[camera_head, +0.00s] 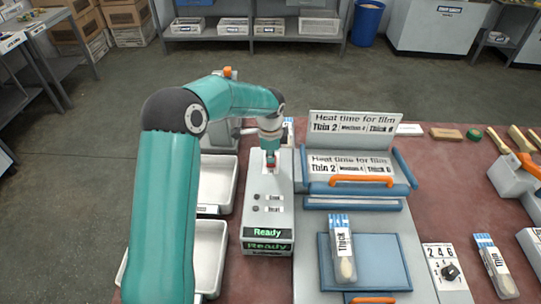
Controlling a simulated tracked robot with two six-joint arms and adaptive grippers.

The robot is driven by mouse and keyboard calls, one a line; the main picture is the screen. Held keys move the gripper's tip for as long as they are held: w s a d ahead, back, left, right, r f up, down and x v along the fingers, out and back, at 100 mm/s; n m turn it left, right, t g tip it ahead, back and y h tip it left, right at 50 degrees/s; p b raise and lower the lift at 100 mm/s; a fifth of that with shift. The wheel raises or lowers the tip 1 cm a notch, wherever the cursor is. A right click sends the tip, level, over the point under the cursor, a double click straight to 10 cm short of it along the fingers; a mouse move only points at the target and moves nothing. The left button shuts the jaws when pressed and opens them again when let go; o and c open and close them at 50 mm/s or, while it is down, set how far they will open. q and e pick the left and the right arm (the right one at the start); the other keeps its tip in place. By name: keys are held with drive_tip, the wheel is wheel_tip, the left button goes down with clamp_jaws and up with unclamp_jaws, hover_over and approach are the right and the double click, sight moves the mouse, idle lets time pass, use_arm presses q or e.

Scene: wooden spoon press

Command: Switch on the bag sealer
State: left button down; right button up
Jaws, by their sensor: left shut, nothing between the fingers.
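A grey control box (263,223) stands on the table, with a lit green "Ready" display (266,233) at its front and small dark controls (257,208) on top. My left gripper (270,162) points down over the back of this box. It is shut and empty, with something small and red at its tips; I cannot tell whether they touch. The bag sealer (350,190), with a blue frame and orange handle (361,181), stands to the right of the box. A dial (450,272) marked 2 4 6 is at the lower right. My right gripper is not in view.
A "Thick" packet (342,262) lies on a blue plate (383,262). A "Thin" packet (495,265) lies farther right. A heat-time sign (355,126) stands behind the sealer. White trays (212,240) are left of the box, partly behind my arm.

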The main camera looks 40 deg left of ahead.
use_arm(q)
drive_tip(key=shift+r+p, duration=0.4)
drive_tip(key=shift+r, duration=0.15)
wheel_tip(320, 180, up, 2)
drive_tip(key=shift+r+p, duration=0.25)
drive_tip(key=shift+p, duration=0.7)
wheel_tip(320, 180, up, 10)
drive_tip(key=b, duration=0.1)
drive_tip(key=shift+r+b, duration=0.15)
drive_tip(key=shift+b, duration=0.15)
